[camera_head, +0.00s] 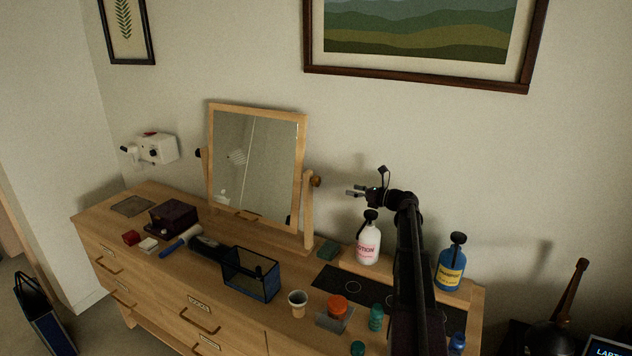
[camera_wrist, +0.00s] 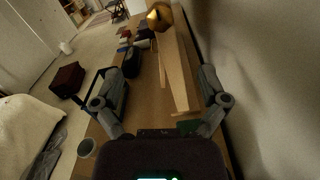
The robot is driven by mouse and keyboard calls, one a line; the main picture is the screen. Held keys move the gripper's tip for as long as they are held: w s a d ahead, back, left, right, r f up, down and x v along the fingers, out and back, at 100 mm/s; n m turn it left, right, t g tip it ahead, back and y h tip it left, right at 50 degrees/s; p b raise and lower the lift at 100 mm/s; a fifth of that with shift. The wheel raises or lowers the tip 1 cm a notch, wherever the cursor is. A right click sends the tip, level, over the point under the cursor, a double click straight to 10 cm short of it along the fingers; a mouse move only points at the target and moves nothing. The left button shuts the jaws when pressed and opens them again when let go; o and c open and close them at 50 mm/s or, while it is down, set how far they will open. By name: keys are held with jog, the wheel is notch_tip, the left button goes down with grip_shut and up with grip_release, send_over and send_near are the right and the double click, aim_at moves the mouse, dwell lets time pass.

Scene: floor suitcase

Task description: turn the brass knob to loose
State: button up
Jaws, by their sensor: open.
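The brass knob (camera_head: 317,181) sits on the right post of the tilting mirror (camera_head: 255,165), on a wooden dresser. In the wrist view the brass knob (camera_wrist: 159,17) is near the top, ahead of my gripper and roughly in line with the gap between its fingers. My gripper (camera_head: 354,191) is to the right of the knob at about its height, pointing left toward it. The wrist view shows the two fingers of my gripper (camera_wrist: 159,80) spread wide with nothing between them. A clear gap separates fingertips and knob. Any marking for loose is not visible.
A white lotion bottle (camera_head: 368,243) stands below my gripper, and a blue shampoo bottle (camera_head: 451,267) stands further right. The wall is close behind.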

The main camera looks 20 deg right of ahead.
aim_at(319, 182)
jog(key=shift+a, duration=0.1)
dwell(0.3)
jog(key=x, duration=1.3)
jog(key=shift+w+a, duration=0.2)
jog(key=shift+w, duration=0.1)
